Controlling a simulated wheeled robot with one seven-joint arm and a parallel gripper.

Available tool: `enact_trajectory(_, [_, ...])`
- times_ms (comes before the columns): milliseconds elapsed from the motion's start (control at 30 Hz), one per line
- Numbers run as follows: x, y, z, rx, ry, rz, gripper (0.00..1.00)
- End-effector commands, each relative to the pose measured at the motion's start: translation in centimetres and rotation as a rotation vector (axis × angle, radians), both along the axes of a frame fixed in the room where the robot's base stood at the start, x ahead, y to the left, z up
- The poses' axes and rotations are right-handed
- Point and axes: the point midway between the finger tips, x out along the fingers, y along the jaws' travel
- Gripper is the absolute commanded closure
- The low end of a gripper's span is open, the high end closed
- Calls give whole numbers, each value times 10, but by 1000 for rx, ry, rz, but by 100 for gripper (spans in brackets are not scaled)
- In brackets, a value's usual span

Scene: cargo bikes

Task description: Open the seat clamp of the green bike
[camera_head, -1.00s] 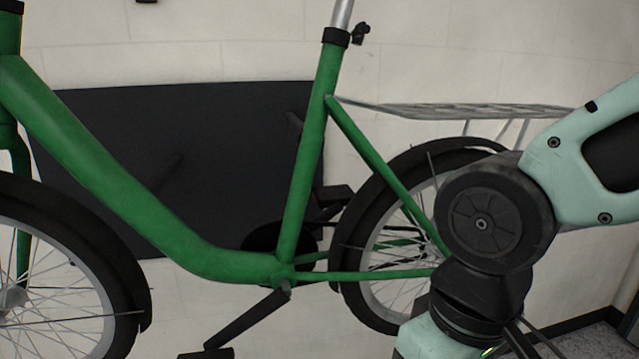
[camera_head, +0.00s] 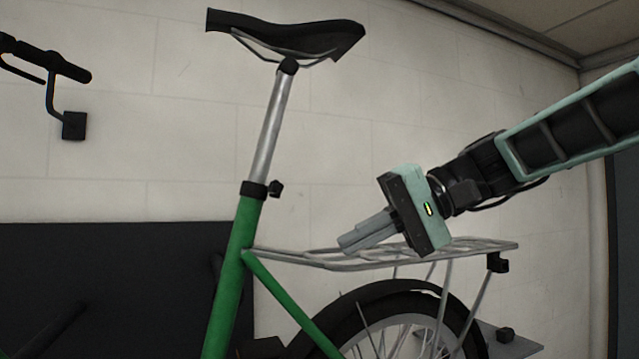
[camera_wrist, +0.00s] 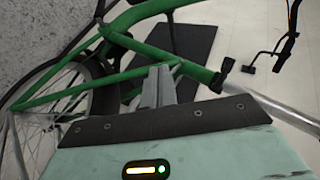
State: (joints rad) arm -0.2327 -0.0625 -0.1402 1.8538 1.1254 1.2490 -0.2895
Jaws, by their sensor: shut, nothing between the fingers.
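The green bike (camera_head: 226,290) stands in front of a pale wall, its seat tube leaning slightly to the right toward the top. The seat clamp (camera_head: 254,189) is a black collar at the top of the seat tube, with a small black lever or knob (camera_head: 276,188) sticking out to the right. It also shows in the wrist view (camera_wrist: 221,76), right of my fingers. My gripper (camera_head: 350,242) is shut and empty, right of the clamp and a little lower, apart from it. Its fingers also show in the wrist view (camera_wrist: 158,82).
A silver seat post (camera_head: 270,130) rises to a black saddle (camera_head: 290,35). A rear rack (camera_head: 400,254) lies beside my gripper in the head view, over the rear wheel (camera_head: 400,330). A dark panel (camera_head: 120,280) is behind the bike. A handlebar (camera_head: 60,68) is at upper left.

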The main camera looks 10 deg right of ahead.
Motion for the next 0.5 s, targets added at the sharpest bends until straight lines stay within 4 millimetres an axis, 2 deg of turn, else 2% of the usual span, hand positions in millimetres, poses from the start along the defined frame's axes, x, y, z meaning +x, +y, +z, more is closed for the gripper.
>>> enact_trajectory(33, [11, -12, 34, 71, -43, -18, 100])
enact_trajectory(100, [19, -25, 70, 152, -94, -30, 100])
enact_trajectory(200, [24, -38, 100, 221, -145, -36, 100])
enact_trajectory(300, [25, -40, 112, 249, -166, -36, 100])
enact_trajectory(367, [26, -37, 114, 253, -168, -35, 100])
enact_trajectory(500, [30, -19, 111, 250, -163, -34, 100])
